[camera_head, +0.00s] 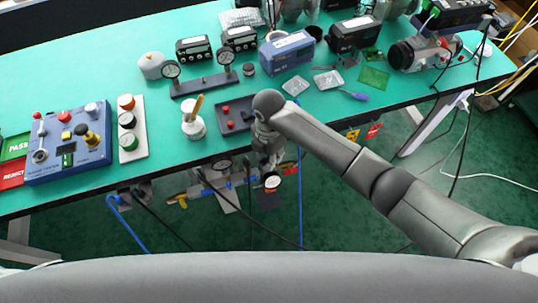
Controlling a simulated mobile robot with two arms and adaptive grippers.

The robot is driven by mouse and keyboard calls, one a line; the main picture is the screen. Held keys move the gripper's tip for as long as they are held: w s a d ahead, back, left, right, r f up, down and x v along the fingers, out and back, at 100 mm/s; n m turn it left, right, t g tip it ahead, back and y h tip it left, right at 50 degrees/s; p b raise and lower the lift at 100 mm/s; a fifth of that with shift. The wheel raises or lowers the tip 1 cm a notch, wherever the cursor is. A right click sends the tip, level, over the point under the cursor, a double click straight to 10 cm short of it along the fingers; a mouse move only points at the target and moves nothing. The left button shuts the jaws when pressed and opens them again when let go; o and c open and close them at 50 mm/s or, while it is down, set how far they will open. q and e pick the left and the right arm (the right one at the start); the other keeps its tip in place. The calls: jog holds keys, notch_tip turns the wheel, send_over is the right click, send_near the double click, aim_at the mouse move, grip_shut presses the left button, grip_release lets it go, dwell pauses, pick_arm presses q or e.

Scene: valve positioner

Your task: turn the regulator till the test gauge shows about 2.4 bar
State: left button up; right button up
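My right arm comes in from the right, and its gripper (269,160) points down at the front edge of the bench. Its fingers are small and partly hidden by its wrist, so I cannot tell whether they are open or shut. Just below it hangs a round white-faced gauge (272,181), too small to read. Another dial (222,165) sits to its left on the assembly under the bench edge. I cannot make out the regulator knob; the gripper may be covering it. My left gripper is not in view.
The green bench (80,85) holds a blue control box (68,148), a button panel (131,130), a bar with two gauges (203,84) and a blue box (287,51). A blue hose (300,205) and black cables hang below the front edge.

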jog(key=shift+f, duration=0.6)
grip_shut()
